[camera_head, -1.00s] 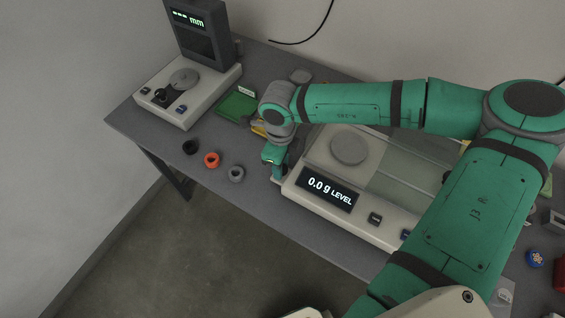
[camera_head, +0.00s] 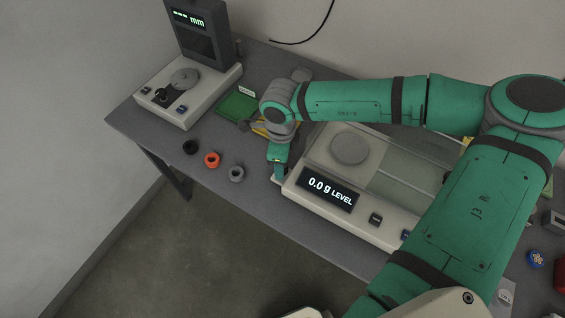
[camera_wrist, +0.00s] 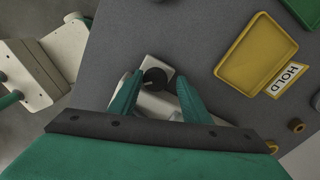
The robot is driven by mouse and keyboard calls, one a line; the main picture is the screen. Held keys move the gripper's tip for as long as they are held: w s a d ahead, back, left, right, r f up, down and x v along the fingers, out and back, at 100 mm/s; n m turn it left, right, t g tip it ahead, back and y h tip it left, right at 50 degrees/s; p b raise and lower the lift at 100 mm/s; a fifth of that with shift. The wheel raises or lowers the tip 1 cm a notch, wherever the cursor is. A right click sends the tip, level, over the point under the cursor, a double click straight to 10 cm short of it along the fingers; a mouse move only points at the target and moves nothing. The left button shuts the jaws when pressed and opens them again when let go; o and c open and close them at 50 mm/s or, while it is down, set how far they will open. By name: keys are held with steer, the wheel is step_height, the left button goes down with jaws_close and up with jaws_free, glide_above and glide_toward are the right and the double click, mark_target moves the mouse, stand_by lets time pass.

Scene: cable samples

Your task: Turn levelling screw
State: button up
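The levelling screw, a dark round knob with a pale mark (camera_wrist: 155,77), sits on a small light block in the wrist view. My gripper (camera_wrist: 158,80) is over it, one green finger on each side, with a visible gap to the knob. In the head view my gripper (camera_head: 277,172) is low at the left front corner of the balance (camera_head: 288,190) and hides the screw. The balance display (camera_head: 328,189) reads "0.0 g LEVEL".
A yellow HOLD tray (camera_wrist: 257,52) and a green tray (camera_head: 238,105) lie behind the gripper. Black (camera_head: 190,147), orange (camera_head: 212,159) and grey (camera_head: 236,173) rings lie to the left. A gauge with a mm display (camera_head: 188,95) stands at the far left.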

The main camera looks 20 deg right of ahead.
steer(key=shift+o, duration=0.3)
steer(key=shift+s+f, duration=0.1)
steer(key=shift+s, duration=0.05)
step_height(320, 180, up, 11)
stand_by(0.4)
steer(key=shift+a+f, duration=0.1)
stand_by(0.5)
stand_by(0.5)
stand_by(0.6)
